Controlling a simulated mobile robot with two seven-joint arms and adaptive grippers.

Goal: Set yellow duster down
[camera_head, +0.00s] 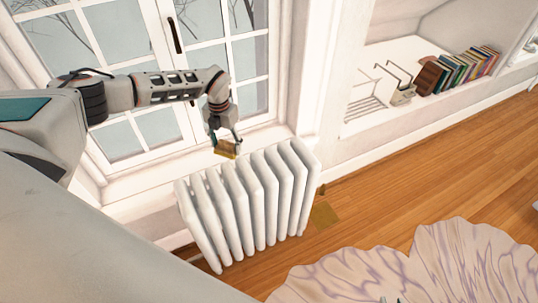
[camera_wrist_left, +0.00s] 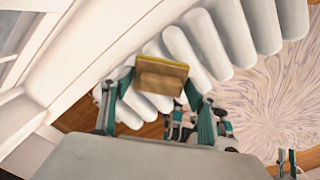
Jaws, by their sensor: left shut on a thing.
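The yellow duster (camera_head: 225,149) is a small block, yellow on one side and brown on another. In the left wrist view the duster (camera_wrist_left: 161,76) sits between the two teal fingers. My left gripper (camera_head: 226,143) is shut on it, pointing down. In the head view it is held by the window, over or just behind the top left part of the white radiator (camera_head: 250,200); the exact height is unclear.
The window (camera_head: 120,30) and its sill are close behind the left gripper. Books (camera_head: 460,72) and a white rack stand in a wall niche on the right. A pale purple-veined rug (camera_head: 430,265) and a flat yellowish patch (camera_head: 323,216) lie on the wooden floor.

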